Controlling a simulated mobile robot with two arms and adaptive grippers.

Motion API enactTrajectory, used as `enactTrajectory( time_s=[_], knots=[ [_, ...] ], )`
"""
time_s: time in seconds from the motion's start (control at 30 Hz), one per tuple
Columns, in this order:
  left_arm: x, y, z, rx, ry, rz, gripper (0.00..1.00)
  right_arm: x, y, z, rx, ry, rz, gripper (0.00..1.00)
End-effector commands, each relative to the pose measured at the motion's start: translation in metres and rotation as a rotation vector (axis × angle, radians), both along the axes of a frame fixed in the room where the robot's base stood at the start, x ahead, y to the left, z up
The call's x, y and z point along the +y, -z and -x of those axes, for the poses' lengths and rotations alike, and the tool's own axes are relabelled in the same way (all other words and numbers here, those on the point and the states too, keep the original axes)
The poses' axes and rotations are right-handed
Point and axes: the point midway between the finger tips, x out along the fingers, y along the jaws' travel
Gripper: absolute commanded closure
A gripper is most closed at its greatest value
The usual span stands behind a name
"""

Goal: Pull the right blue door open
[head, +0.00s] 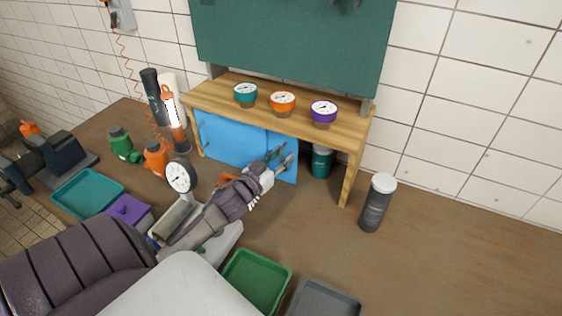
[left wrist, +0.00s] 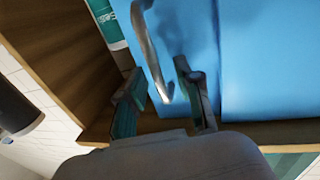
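Two blue door panels sit under a wooden shelf. The right blue door (head: 285,168) is partly hidden by my left gripper in the head view; it also fills the upper middle of the left wrist view (left wrist: 195,35). The left blue panel (head: 225,137) is beside it, with a seam between them. A curved metal handle (left wrist: 151,55) stands on the right door near its outer edge. My left gripper (head: 283,158) is at this door, its fingers apart, with the handle's end between them in the left wrist view (left wrist: 163,95). Contact cannot be told. My right gripper is not in view.
A teal canister (head: 321,161) stands beside the right door under the shelf (head: 345,130). A grey canister with a white lid (head: 377,203) stands farther right. Three gauges sit on the shelf top. A green tray (head: 257,280) lies in front; the brown worktop at right is mostly clear.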

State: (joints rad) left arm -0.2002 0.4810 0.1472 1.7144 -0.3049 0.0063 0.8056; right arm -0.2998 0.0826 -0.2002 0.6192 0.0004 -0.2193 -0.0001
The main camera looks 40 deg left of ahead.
Motion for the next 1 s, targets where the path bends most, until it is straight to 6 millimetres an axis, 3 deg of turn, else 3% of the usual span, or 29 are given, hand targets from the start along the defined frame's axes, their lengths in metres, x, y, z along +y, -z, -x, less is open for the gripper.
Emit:
enactTrajectory(
  time_s=[0.2,0.4,1.0],
  knots=[
    [0.0,-0.046,0.0,-0.002,0.003,-0.004,0.66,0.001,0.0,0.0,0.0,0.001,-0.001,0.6],
    [0.0,-0.073,0.0,0.0,0.001,-0.002,0.66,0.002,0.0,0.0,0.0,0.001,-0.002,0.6],
    [0.0,-0.08,0.0,0.001,0.0,0.0,0.66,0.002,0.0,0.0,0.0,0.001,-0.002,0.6]
  ],
)
